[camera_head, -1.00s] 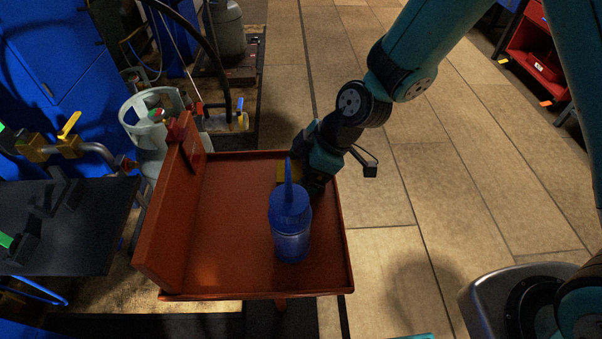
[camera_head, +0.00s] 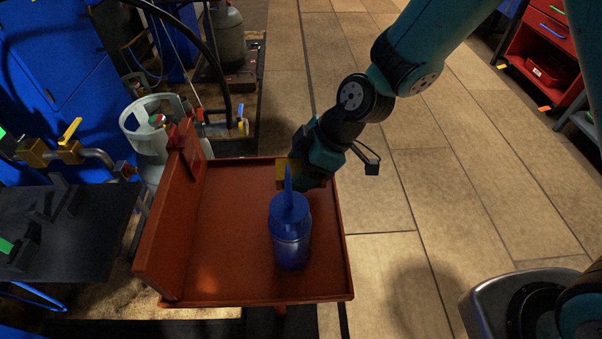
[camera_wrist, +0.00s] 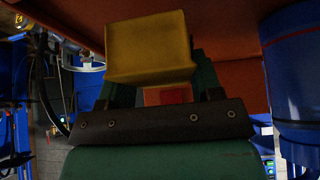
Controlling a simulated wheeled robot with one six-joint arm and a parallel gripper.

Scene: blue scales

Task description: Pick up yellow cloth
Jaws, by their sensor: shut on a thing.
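The yellow cloth (camera_wrist: 150,48) looks like a folded, block-like yellow piece in the wrist view, between the fingers of my gripper (camera_wrist: 152,85). In the head view the cloth (camera_head: 283,172) shows as a small yellow patch behind the blue bottle's nozzle. My gripper (camera_head: 300,172) is shut on it, over the far right part of the red tray (camera_head: 225,230). The bottle and the gripper body hide part of the cloth in the head view. I cannot tell exactly how high it is above the tray.
A blue bottle with a pointed nozzle (camera_head: 290,240) stands upright on the tray, close in front of my gripper; it also shows at the right of the wrist view (camera_wrist: 295,85). A raised red panel (camera_head: 170,225) bounds the tray's left. The tray's middle is clear.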

